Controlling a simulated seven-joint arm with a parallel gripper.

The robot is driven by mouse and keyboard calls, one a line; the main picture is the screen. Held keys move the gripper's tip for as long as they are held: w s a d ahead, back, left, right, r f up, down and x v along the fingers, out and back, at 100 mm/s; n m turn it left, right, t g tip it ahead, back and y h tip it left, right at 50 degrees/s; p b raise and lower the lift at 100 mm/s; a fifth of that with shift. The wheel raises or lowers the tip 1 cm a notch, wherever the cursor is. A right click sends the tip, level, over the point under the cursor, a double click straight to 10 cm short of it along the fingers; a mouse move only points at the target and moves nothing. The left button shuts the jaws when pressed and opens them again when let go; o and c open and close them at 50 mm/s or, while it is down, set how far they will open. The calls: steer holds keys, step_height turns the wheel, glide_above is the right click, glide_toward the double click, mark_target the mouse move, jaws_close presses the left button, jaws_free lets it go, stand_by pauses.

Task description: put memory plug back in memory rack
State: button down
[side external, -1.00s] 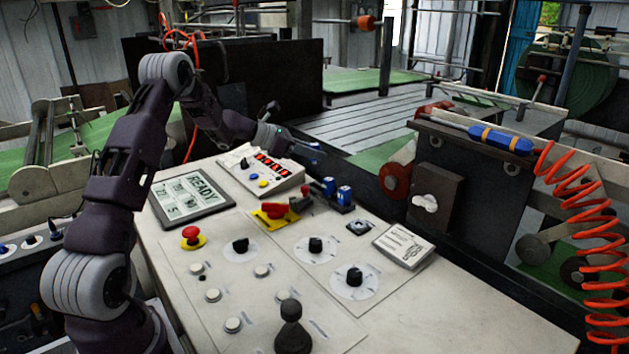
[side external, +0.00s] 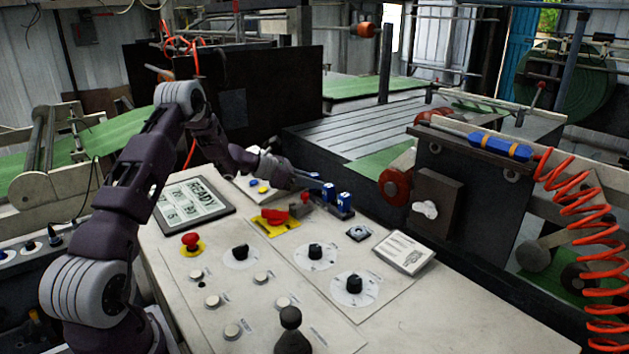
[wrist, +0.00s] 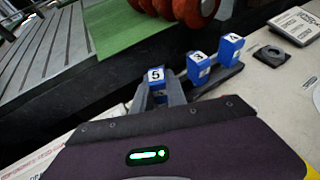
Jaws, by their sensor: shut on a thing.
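The memory plug (wrist: 155,77) is a blue block with a white top marked 5 in the wrist view. My gripper (wrist: 159,92) is shut on it, one dark finger on each side. In the side view my gripper (side external: 312,180) is low at the left end of the memory rack (side external: 341,212), and I cannot make out the held plug there. The dark rack also shows in the wrist view (wrist: 213,85), just right of the held plug. Two blue plugs stand in it, marked 3 (wrist: 197,66) and 4 (wrist: 230,48). I cannot tell whether the held plug touches the rack.
A red-handled switch on a yellow plate (side external: 275,220) is close in front of the rack. A READY display (side external: 193,203) lies to the left, and a dark square socket (side external: 358,233) and a white card (side external: 403,252) to the right. Black knobs (side external: 316,251) stand nearer.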

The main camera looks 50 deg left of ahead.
steer(key=c, duration=1.3)
jaws_free()
steer(key=shift+c, duration=0.2)
steer(key=shift+r, duration=0.7)
steer(key=v, duration=1.2)
steer(key=s+d+r+m+g+h, duration=0.1)
steer(key=d+r+m+g, duration=0.2)
steer(key=d, duration=0.5)
steer(key=d+r+m+g+h, duration=0.1)
steer(key=d+r+m, duration=0.35)
steer(key=d, duration=0.25)
steer(key=s+d+r+m+g+y, duration=0.1)
steer(key=s+d+r+m+g, duration=0.1)
steer(key=s+d+m, duration=0.5)
steer(key=s+d+r+m+g, duration=0.2)
steer(key=s+d+m, duration=0.2)
steer(key=d, duration=0.5)
steer(key=s+d+f+m+t+y, duration=0.1)
steer(key=s+m+y, duration=0.4)
steer(key=s+m, duration=0.8)
steer(key=s+f, duration=0.1)
steer(key=s, duration=0.4)
steer(key=shift+d+t+y, duration=0.15)
steer(key=shift+t+y, duration=0.15)
steer(key=shift+y, duration=0.1)
